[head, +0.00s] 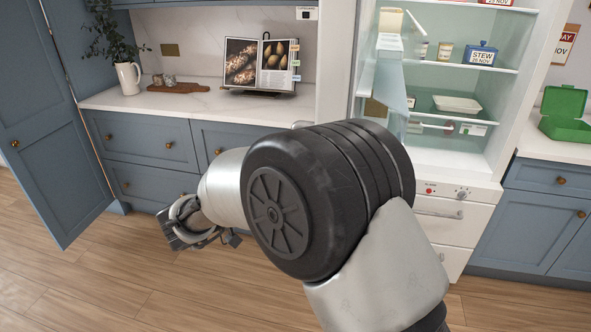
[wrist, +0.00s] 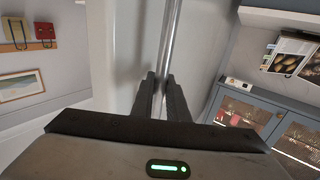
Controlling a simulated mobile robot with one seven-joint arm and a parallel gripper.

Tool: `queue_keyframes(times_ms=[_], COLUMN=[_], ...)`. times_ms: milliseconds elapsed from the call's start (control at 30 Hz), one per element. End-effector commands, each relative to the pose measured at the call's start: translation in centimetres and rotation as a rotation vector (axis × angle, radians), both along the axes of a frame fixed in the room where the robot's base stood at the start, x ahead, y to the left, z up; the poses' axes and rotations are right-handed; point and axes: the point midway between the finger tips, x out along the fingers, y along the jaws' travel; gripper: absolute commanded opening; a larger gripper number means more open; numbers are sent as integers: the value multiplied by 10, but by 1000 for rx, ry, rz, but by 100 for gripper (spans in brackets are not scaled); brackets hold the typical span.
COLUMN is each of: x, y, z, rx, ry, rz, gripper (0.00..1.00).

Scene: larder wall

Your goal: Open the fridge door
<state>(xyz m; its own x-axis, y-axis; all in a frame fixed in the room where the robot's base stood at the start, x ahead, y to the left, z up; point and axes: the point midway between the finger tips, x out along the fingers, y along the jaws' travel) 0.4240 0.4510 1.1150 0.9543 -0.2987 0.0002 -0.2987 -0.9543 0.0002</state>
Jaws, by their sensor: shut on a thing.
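The fridge (head: 520,95) stands right of centre in the head view, with its lit shelves in plain sight. Its white door (head: 345,60) is swung open towards me on the left side and shows nearly edge-on. My arm hides the lower part of the door. In the wrist view my gripper (wrist: 160,82) is shut on the upright metal bar handle (wrist: 173,35). The bar runs between the two fingers, in front of the white door face (wrist: 136,50). The grip on the handle cannot be made out in the head view.
A blue cupboard door (head: 45,150) stands open at the far left. A worktop (head: 130,100) holds a plant jug (head: 129,78), a board (head: 180,87) and an open book (head: 262,65). A green box (head: 565,115) sits on the right counter. Wooden floor (head: 110,275) is clear at front left.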

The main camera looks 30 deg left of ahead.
Motion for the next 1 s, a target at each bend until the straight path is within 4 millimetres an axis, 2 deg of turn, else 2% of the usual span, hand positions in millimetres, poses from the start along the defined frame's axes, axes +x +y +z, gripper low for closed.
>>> queue_keyframes(times_ms=[467, 500, 600, 867, 1000], x=[1, 1, 1, 0, -7], y=[0, 0, 0, 0, 3], z=[1, 1, 1, 0, 0], rx=[1, 1, 1, 0, 0], ry=[-1, -1, -1, 0, 0], rz=[-4, -4, -3, -3, -1], gripper=[0, 16, 32, 32, 32])
